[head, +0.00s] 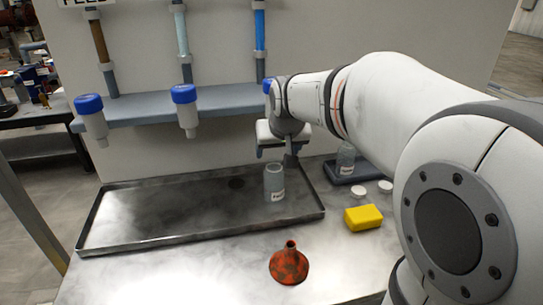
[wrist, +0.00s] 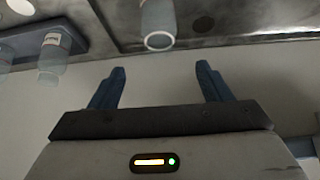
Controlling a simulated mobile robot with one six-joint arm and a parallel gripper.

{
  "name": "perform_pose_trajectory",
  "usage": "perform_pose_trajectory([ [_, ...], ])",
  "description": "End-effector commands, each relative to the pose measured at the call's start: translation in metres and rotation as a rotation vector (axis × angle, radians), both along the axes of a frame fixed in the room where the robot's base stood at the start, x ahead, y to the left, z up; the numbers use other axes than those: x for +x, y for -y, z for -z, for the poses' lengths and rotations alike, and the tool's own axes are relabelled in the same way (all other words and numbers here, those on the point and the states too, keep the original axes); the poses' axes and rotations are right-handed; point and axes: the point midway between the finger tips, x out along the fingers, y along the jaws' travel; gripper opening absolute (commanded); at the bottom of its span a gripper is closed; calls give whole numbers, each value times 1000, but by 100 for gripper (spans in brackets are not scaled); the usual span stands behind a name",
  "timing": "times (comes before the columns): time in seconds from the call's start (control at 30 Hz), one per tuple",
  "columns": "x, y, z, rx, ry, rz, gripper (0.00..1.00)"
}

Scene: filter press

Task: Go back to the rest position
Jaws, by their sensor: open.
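My gripper (head: 274,150) hangs from my arm in front of the wall, above the far right part of the metal tray. In the wrist view my gripper (wrist: 160,82) has its two blue-grey fingers spread apart, with nothing between them. A clear labelled jar (head: 275,183) stands upright in the tray, just below my gripper in the head view. The jar also shows in the wrist view (wrist: 158,22), beyond the fingertips and apart from them. My arm covers part of the right side of the head view.
The shallow metal tray (head: 105,243) lies on the bench. An orange-red funnel (head: 289,266), a yellow block (head: 363,217), white caps (head: 358,191) and a clear bottle (head: 346,160) on a dark stand are right or front. Blue-capped bottles (head: 186,112) hang from a wall shelf (head: 225,100).

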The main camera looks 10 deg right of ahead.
Motion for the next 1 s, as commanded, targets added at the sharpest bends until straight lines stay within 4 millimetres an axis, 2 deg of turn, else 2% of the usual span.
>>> perform_pose_trajectory([
  [0.13,-6,0,-10,0,1,0,71],
  [0.47,-8,0,-11,0,-2,0,71],
  [0.53,-16,0,-13,0,-14,-1,71],
  [0.57,-24,0,-14,0,-25,-2,71],
  [0.67,-67,-2,-14,0,-89,-9,71],
  [0.8,-144,-4,-4,0,-209,-24,71],
  [0.9,-188,-5,6,1,-281,-32,71],
  [1.0,-217,-6,15,3,-328,-38,71],
])
